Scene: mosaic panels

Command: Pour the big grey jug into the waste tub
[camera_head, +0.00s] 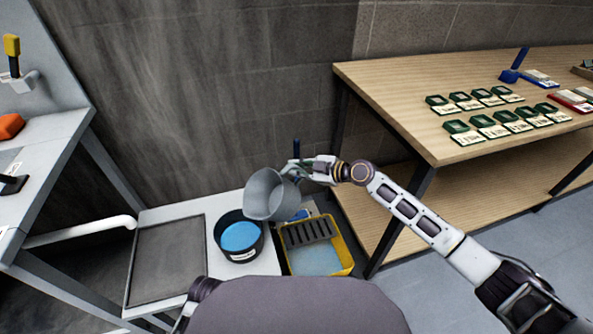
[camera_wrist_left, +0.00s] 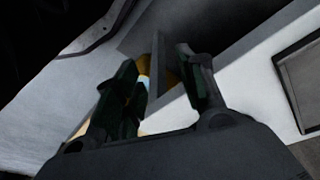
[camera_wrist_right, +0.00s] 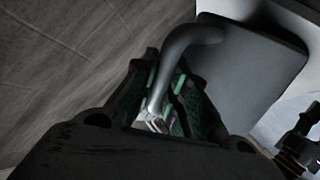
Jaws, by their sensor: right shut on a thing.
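The big grey jug (camera_head: 268,196) is tilted, its mouth toward the left, above and beside a black tub (camera_head: 256,246) with blue liquid and a white label too small to read. My right gripper (camera_head: 296,172) is shut on the jug's handle; the right wrist view shows the grey handle (camera_wrist_right: 180,60) between the fingers (camera_wrist_right: 168,100). No stream of liquid is visible between jug and tub. My left gripper (camera_wrist_left: 160,85) shows in the left wrist view with its fingers apart and nothing between them; the head view does not show it.
A yellow bucket (camera_head: 345,262) with a dark slotted grid stands right of the black tub. A grey recessed panel (camera_head: 165,262) lies left of it on the white bench (camera_head: 190,209). A wooden table (camera_head: 420,130) at right carries green-topped labelled boxes (camera_head: 463,132). A white pipe (camera_head: 80,231) is at left.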

